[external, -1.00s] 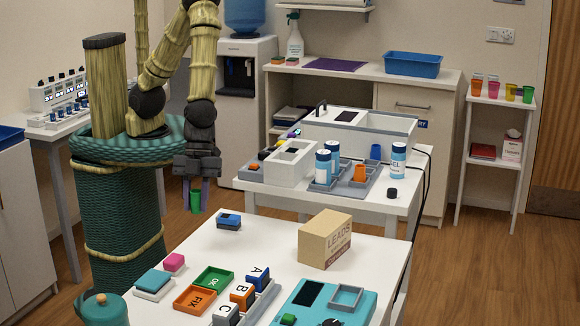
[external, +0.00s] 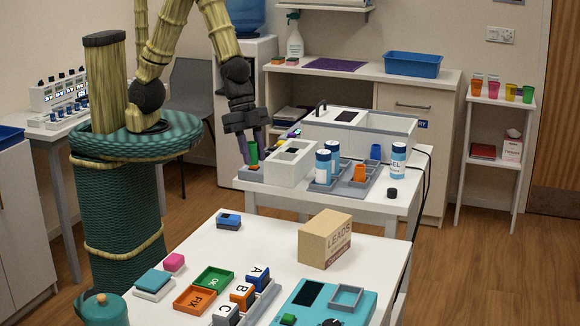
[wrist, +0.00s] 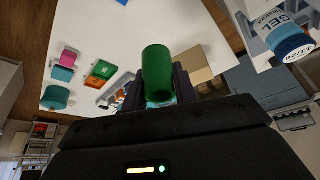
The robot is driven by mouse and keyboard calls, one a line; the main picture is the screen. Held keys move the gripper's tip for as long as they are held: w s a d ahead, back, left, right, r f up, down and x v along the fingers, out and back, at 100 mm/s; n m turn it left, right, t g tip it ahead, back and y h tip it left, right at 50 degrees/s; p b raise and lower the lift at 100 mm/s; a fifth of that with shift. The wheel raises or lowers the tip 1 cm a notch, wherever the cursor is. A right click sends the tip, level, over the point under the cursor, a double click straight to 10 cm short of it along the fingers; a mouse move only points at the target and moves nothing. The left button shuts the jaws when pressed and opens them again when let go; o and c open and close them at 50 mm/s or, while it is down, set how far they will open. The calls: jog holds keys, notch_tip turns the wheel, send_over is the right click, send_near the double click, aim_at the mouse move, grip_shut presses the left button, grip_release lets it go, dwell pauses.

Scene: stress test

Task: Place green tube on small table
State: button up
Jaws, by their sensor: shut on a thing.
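The green tube (external: 251,152) is held between the fingers of my gripper (external: 252,160), which is shut on it. In the wrist view the green tube (wrist: 157,76) points away from the palm, between the dark fingers. In the external view my gripper is at the left end of the white middle table (external: 378,205), beside an open white box (external: 290,165); its exact height over the tabletop is hard to tell. A narrow white stand (external: 510,100) with coloured cups is far off at the right. Which one is the small table, I cannot tell.
The middle table carries blue-white bottles (external: 398,160), a grey tray (external: 345,188) with an orange cup (external: 360,173), a large white box (external: 360,132) and a black cap (external: 392,193). The front table (external: 265,245) holds a cardboard box (external: 325,240) and letter blocks.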

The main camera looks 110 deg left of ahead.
jog(key=a+r+n+y, duration=0.1)
jog(key=a+r+n, duration=0.2)
jog(key=a, duration=0.3)
jog(key=w+a+r+n+y, duration=0.1)
jog(key=a+r+n, duration=0.2)
jog(key=a, duration=0.3)
jog(key=shift+r+n+t+y+p, duration=0.3)
jog(key=shift+r+p, duration=0.1)
jog(key=shift+r, duration=0.2)
jog(key=shift+w+a+f+n+g+y+b, duration=0.55)
jog(key=shift+w+a+f+n+b, duration=1.15)
jog(key=shift+w, duration=3)
jog(key=shift+w+a+f+n+g+y+b, duration=0.4)
jog(key=shift+w+a+f+n+y+b, duration=0.3)
jog(key=shift+w+a+n, duration=3.1)
jog(key=shift+w+a+f+n+g+y+b, duration=0.45)
jog(key=shift+w+a+f+n+y+b, duration=0.6)
jog(key=shift+w, duration=4.6)
jog(key=shift+a+f+n+h, duration=0.1)
jog(key=shift+a+n+h, duration=0.15)
jog(key=shift+h, duration=0.05)
jog(key=shift+f, duration=3.1)
